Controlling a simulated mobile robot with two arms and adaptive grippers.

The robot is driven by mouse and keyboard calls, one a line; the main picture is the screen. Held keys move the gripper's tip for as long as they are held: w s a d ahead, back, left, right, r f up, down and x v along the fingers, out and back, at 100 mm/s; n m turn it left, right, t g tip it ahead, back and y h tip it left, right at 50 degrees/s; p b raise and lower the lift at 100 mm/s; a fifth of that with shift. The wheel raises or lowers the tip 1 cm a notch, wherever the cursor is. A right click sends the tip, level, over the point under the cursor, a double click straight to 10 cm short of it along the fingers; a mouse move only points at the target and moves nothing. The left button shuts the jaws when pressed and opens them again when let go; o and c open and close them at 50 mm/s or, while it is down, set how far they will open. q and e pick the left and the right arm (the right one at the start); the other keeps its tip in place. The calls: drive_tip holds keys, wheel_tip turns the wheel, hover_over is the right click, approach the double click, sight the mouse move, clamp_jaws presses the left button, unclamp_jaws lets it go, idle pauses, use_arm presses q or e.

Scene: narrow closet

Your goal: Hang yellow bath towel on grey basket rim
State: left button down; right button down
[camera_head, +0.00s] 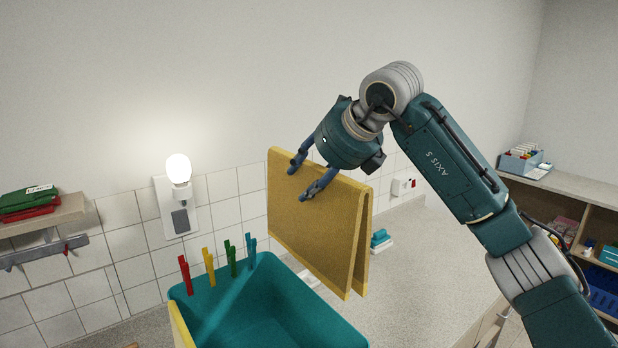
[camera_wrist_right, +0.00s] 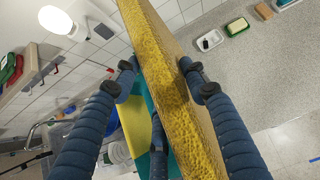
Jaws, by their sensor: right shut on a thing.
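The yellow bath towel (camera_head: 315,225) hangs folded over, its two layers pointing down, in the middle of the head view. My right gripper (camera_head: 298,185) is shut on its top edge from above; the wrist view also shows the towel (camera_wrist_right: 170,75) between my blue fingers. The towel is held up beside the right part of a basket (camera_head: 270,290), which looks teal rather than grey. Whether the towel touches the basket cannot be told. Another yellow piece (camera_head: 180,325) shows at the basket's left edge. My left gripper is out of view.
Red, yellow, green and teal pegs (camera_head: 209,267) stand along the basket's back rim. A lit lamp (camera_head: 179,170) is on the tiled wall. A shelf (camera_head: 45,217) with folded cloths is at the left. The counter (camera_head: 430,260) right of the towel is mostly clear.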

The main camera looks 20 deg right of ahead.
sight(309, 295)
drive_tip(key=shift+f+b, duration=1.3)
drive_tip(key=shift+f, duration=0.3)
drive_tip(key=shift+f+b, duration=11)
drive_tip(key=shift+f, duration=2.65)
drive_tip(key=c, duration=0.9)
unclamp_jaws()
drive_tip(key=shift+s, duration=0.1)
drive_tip(key=shift+f, duration=0.15)
